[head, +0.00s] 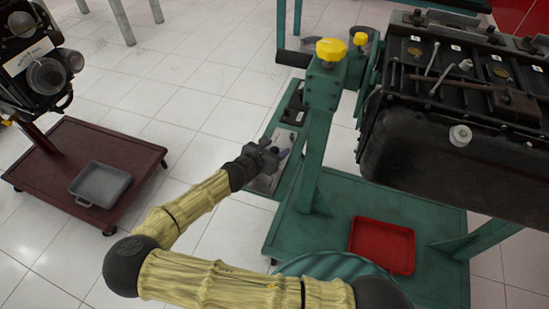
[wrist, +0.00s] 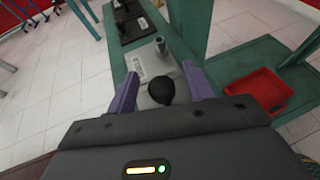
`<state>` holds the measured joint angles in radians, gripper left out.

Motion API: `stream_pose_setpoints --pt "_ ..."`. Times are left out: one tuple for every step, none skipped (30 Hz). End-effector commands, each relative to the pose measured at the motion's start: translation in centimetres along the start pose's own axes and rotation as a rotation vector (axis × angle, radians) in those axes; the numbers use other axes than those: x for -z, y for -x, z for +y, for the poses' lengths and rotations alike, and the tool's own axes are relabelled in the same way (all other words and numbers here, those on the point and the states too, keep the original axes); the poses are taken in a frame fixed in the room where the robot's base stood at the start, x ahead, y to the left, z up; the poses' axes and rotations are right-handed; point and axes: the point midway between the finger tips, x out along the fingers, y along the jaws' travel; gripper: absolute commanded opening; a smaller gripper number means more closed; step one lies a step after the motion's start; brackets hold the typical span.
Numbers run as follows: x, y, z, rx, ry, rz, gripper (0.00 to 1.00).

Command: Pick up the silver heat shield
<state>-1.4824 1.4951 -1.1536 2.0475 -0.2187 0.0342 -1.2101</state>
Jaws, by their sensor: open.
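A silver plate-like part, which looks like the heat shield (head: 262,184), lies on the narrow green shelf at the left of the green engine stand. In the wrist view the silver part (wrist: 144,62) has a pale label, an upright metal stub and a dark round knob (wrist: 161,91). My gripper (wrist: 160,72) is open, with its two purple fingers on either side of the silver part and knob. Whether the fingers touch it I cannot tell. In the head view my gripper (head: 272,158) is over the shelf and hides part of the silver part.
Black parts (wrist: 140,28) lie farther along the shelf. A green post (head: 320,135) with yellow knobs rises close to the right of my gripper. A red tray (head: 382,246) sits on the stand's base, under a large black engine (head: 450,130).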

Motion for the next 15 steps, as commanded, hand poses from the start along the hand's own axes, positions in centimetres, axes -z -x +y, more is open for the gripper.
stream_pose_setpoints --pt "-0.01 -0.16 0.01 0.0 0.0 0.0 0.52" --pt "-0.01 -0.17 0.01 -0.001 0.0 0.0 0.52" --pt "-0.01 -0.16 0.02 -0.001 0.0 0.0 0.52" --pt "-0.01 -0.14 0.02 -0.001 0.0 0.0 0.52" --pt "-0.01 -0.14 0.01 -0.001 0.0 0.0 0.52" --pt "-0.01 -0.13 0.01 -0.001 0.0 0.0 0.52" --pt "-0.01 -0.13 0.01 -0.001 0.0 0.0 0.52" --pt "-0.01 -0.12 0.01 0.0 0.0 0.0 0.52" --pt "0.0 -0.12 0.0 0.0 0.0 0.0 0.52" --pt "-0.01 -0.12 0.0 0.0 0.0 0.0 0.52" --pt "0.0 -0.12 0.0 0.0 0.0 0.0 0.52" --pt "0.0 -0.11 0.0 0.0 0.0 0.0 0.52" --pt "0.0 -0.11 0.0 0.0 0.0 0.0 0.52" --pt "0.0 -0.11 0.0 0.0 0.0 0.0 0.52" --pt "0.0 -0.11 0.0 0.0 0.0 0.0 0.52"
